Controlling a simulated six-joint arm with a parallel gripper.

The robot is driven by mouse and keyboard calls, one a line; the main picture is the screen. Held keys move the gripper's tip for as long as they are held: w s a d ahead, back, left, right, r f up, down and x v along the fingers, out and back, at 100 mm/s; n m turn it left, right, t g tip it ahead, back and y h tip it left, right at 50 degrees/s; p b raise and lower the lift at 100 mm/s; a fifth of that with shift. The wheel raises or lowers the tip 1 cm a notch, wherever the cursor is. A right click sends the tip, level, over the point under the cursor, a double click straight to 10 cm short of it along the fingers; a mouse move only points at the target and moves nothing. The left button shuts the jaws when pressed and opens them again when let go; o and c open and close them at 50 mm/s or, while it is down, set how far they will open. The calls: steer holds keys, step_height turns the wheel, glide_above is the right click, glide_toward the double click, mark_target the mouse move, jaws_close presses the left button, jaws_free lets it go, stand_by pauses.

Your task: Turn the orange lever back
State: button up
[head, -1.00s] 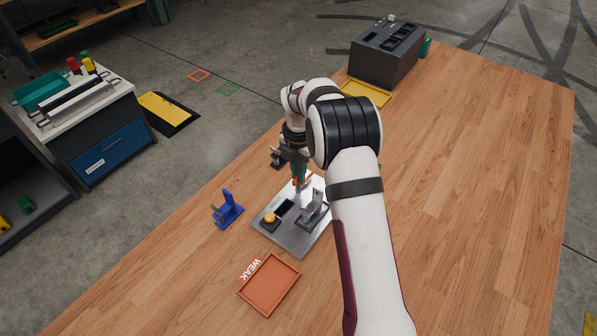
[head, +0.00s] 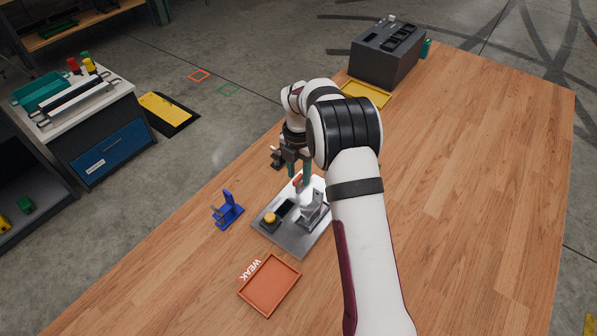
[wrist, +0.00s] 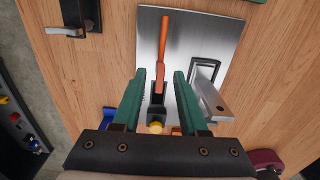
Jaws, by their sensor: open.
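The orange lever (wrist: 163,45) rises from a dark slotted base (wrist: 157,97) on the metal plate (wrist: 225,30). In the wrist view it runs away from me toward the top of the picture. In the head view only a small part of the lever (head: 298,182) shows beside my fingers. My gripper (wrist: 160,74) is open, with one green finger on each side of the lever's line and visible gaps. In the head view my gripper (head: 298,177) hangs over the plate's far end. I cannot tell its exact height over the lever.
A yellow knob (head: 270,217) and a grey metal latch (head: 312,208) share the plate. A blue bracket (head: 227,210) stands left of it, and an orange tray (head: 269,311) marked WEAK lies in front. A dark fixture (wrist: 72,28) stands nearby. The tabletop's right side is clear.

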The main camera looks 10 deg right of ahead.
mark_target(298, 176)
steer(key=shift+r, duration=0.1)
step_height(298, 176, up, 16)
steer(key=shift+f, duration=0.2)
